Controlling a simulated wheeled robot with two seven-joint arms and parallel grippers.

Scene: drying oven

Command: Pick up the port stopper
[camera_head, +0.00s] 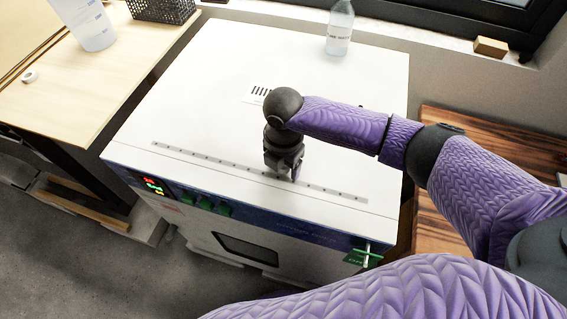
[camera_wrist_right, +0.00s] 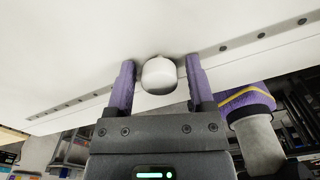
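The port stopper (camera_wrist_right: 159,74) is a white rounded knob on the oven's white top, seen in the right wrist view. My right gripper (camera_wrist_right: 160,80) has its two purple fingers apart, one on each side of the stopper. A gap shows between the stopper and each finger. In the head view my right gripper (camera_head: 285,172) points down over the front part of the oven top (camera_head: 225,75), and the stopper is hidden behind it. My left gripper does not show in either view.
A clear bottle (camera_head: 340,28) stands at the back of the oven top. A row of small holes (camera_head: 190,156) runs along its front. A wooden table (camera_head: 80,90) with a white beaker (camera_head: 92,25) and black basket (camera_head: 162,9) is at left. A green handle (camera_head: 364,256) is at front right.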

